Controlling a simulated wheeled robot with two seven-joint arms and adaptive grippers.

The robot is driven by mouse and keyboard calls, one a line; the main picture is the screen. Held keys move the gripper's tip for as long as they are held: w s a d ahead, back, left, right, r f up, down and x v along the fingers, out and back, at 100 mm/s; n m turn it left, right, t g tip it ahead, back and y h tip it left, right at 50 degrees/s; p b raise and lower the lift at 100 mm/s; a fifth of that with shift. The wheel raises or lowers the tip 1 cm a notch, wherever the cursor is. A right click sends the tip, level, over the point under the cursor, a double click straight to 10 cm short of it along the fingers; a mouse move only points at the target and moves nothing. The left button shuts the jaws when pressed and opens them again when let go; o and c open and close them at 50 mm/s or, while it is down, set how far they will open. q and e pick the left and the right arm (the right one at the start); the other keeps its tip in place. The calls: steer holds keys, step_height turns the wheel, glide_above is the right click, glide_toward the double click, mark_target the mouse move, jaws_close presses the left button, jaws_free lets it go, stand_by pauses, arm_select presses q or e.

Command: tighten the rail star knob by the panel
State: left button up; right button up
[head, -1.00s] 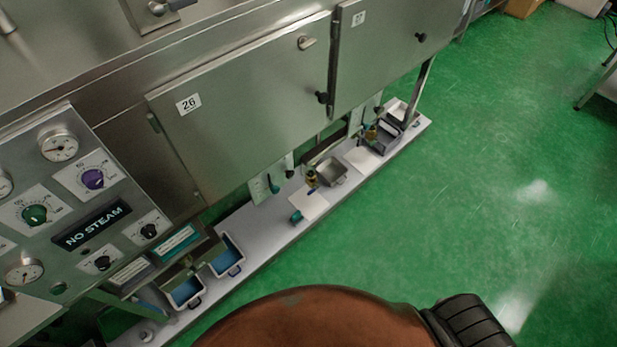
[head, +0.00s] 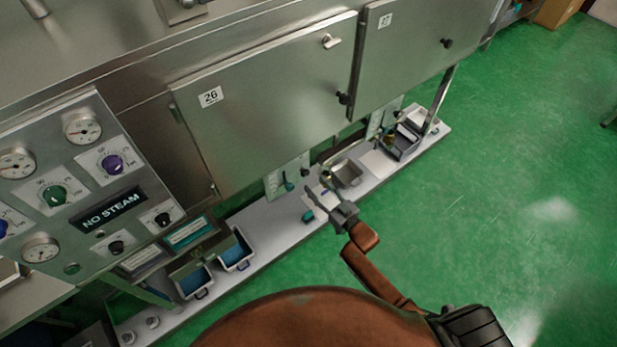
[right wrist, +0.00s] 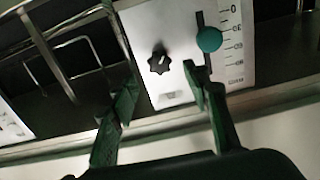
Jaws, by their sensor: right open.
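In the right wrist view a black star knob (right wrist: 160,62) sits on a white plate (right wrist: 150,25). A round teal knob (right wrist: 209,40) stands to its right, by a slot and a printed scale. My right gripper (right wrist: 160,78) is open and empty, its dark green fingers spread below the star knob, one to each side in the picture. In the head view my right gripper (head: 320,190) reaches over the low white ledge (head: 262,218), near the scale plate (head: 272,184). The star knob is too small to make out there. My left gripper is not in view.
The control panel (head: 78,223) with gauges, dials and a NO STEAM sign stands at the left. Blue-lined bins (head: 236,262) sit below it. Metal doors (head: 265,95) overhang the ledge. A metal tray (head: 347,174) lies beyond the gripper. The green floor (head: 490,190) at right is clear.

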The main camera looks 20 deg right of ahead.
mark_target(306, 174)
steer(key=x, duration=0.5)
steer(key=shift+w+a+b, duration=0.1)
steer(key=shift+w+b, duration=0.25)
steer(key=shift+b, duration=0.05)
steer(key=shift+c, duration=0.3)
steer(key=c, duration=1.1)
